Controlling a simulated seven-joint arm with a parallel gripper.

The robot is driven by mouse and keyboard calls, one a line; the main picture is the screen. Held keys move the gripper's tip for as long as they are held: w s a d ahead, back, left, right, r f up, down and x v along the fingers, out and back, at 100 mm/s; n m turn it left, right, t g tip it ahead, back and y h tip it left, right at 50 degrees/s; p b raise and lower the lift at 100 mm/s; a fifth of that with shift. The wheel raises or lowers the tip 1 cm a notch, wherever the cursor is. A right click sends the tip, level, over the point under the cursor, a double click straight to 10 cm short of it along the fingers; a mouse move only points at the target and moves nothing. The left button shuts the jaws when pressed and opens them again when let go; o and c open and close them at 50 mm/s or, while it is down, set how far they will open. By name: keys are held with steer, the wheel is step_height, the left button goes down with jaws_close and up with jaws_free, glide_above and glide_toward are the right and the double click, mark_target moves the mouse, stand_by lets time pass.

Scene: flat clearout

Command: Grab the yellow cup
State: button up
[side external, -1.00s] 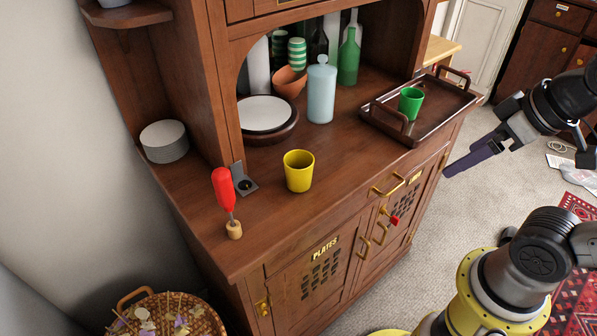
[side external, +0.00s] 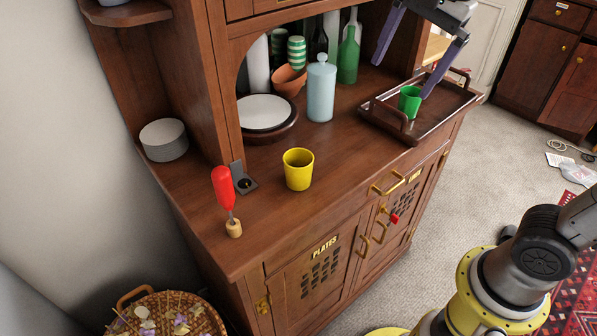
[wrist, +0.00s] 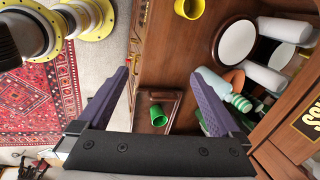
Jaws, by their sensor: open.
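The yellow cup (side external: 298,169) stands upright on the wooden counter near its front edge, left of the tray. In the wrist view the yellow cup (wrist: 189,8) shows at the top edge, partly cut off. My gripper (side external: 408,80) is open and empty, with purple fingers, above the tray at the counter's right end. It is well apart from the yellow cup. In the wrist view my gripper (wrist: 160,85) has its fingers spread wide, with the green cup (wrist: 158,115) showing between them. The green cup (side external: 410,102) sits in the brown tray (side external: 385,125).
A light blue bottle (side external: 321,88) and a plate on a dark round base (side external: 265,114) stand behind the yellow cup. A red-handled tool (side external: 223,188) stands upright to its left, beside a small grey bracket (side external: 240,180). The counter between the yellow cup and tray is clear.

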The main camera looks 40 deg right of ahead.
steer(key=w+a+f+m+g, duration=0.1)
steer(key=w+a+m, duration=0.1)
steer(key=w+a, duration=0.3)
steer(key=g, duration=0.1)
glide_toward(298, 160)
steer(key=shift+n+g, duration=0.3)
steer(key=shift+g, duration=0.2)
steer(key=shift+s+a+f, duration=0.15)
steer(key=shift+a+f, duration=0.15)
steer(key=shift+f, duration=1.05)
steer(key=shift+s+a+f, duration=0.2)
steer(key=shift+a+f, duration=0.1)
steer(key=shift+f, duration=1.05)
steer(key=shift+s+a+f, duration=0.15)
steer(key=shift+a+f, duration=0.15)
steer(key=shift+f, duration=1.05)
steer(key=c, duration=1.5)
steer(key=shift+r, duration=0.1)
